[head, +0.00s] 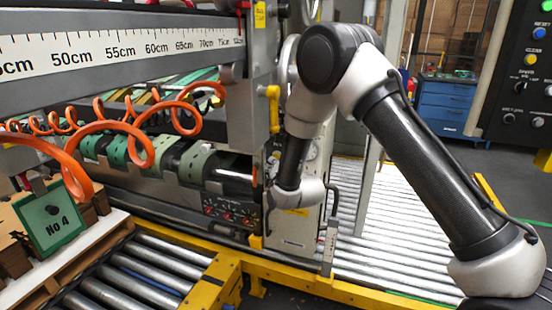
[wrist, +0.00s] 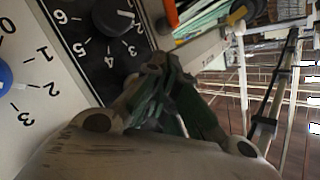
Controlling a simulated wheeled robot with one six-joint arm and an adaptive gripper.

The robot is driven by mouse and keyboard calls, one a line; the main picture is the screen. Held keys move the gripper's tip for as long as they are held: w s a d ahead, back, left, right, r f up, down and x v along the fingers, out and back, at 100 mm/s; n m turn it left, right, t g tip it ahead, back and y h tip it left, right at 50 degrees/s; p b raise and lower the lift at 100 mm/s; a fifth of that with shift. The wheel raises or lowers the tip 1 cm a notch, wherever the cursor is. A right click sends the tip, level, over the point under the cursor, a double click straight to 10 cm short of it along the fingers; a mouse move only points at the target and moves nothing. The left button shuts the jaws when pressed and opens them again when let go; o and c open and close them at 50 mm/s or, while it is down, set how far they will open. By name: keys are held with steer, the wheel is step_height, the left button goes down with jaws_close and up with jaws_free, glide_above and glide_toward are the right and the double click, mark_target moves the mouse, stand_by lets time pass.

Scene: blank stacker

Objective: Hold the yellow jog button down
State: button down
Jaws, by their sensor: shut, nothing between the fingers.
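A round yellow button (head: 530,59) is on the dark control panel at the upper right of the head view. Its label is too small to read, so I cannot tell whether it is the jog button. My gripper (head: 268,212) is far left of it, low beside the grey machine and partly hidden by my wrist. In the wrist view my gripper (wrist: 165,75) is shut and empty, with its fingertips close to a panel with a black numbered dial (wrist: 112,18). I cannot tell whether they touch it. No yellow button is clear in the wrist view.
A small dark panel with red controls (head: 228,210) is left of my gripper. A blue dial (wrist: 4,75) is at the wrist view's left edge. Orange coiled hoses (head: 130,135), a yellow frame (head: 290,282) and roller conveyors (head: 375,215) lie around. A blue cabinet (head: 445,103) stands behind.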

stand_by(0.3)
steer(key=s, duration=0.1)
steer(key=s+a, duration=0.1)
steer(key=s, duration=0.2)
steer(key=shift+s+a, duration=0.35)
steer(key=shift+s, duration=0.05)
